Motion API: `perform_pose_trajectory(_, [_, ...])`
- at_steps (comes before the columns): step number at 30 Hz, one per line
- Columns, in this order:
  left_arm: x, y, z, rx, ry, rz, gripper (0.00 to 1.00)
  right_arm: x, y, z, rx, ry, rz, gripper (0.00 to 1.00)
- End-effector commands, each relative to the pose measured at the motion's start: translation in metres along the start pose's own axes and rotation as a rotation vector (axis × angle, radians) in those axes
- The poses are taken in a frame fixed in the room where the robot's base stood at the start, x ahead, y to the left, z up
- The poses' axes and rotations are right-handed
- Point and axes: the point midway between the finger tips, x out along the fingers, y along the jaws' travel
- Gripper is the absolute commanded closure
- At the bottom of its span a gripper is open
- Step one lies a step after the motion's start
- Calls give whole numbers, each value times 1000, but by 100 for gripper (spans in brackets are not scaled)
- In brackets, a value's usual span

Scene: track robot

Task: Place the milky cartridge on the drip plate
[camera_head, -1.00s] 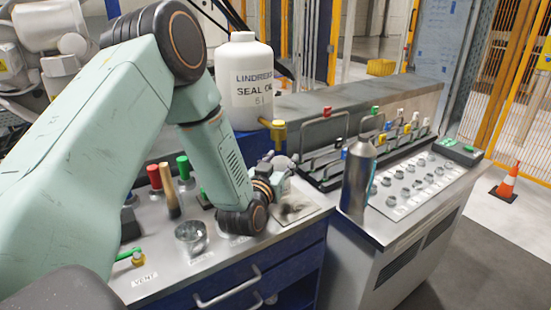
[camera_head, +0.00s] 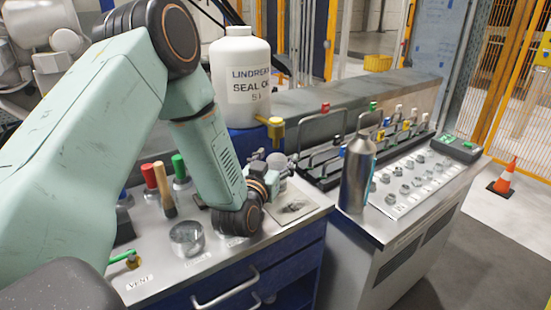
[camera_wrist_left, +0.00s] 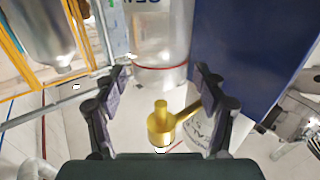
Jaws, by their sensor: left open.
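My left gripper (camera_head: 277,165) is above the back of the bench, near the yellow tap (camera_head: 276,132). In the left wrist view its fingers (camera_wrist_left: 160,98) are spread wide, with the yellow tap (camera_wrist_left: 162,126) showing between them and nothing gripped. A pale, see-through cylinder (camera_wrist_left: 162,58) with a red line shows beyond the fingers; I cannot tell whether it is the milky cartridge. In the head view the gripper area is cluttered and no cartridge stands out clearly. A flat metal plate (camera_head: 293,211) with a dark smudge, likely the drip plate, lies right of the wrist. My right gripper is out of view.
A white seal oil bottle (camera_head: 240,75) stands on a blue base behind the arm. A silver flask (camera_head: 357,175) and a rack (camera_head: 335,155) are to the right.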

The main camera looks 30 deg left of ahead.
Motion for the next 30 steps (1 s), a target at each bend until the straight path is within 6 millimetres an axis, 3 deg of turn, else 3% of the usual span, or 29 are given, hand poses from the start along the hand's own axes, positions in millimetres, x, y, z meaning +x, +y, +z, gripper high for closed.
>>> perform_pose_trajectory(8, [-9, -1, 1, 0, -3, 0, 29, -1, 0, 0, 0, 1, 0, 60])
perform_pose_trajectory(21, [-92, -2, 0, -3, -4, -1, 29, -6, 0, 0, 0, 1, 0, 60])
perform_pose_trajectory(30, [-118, -1, 0, 0, -1, -1, 29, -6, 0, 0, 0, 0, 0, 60])
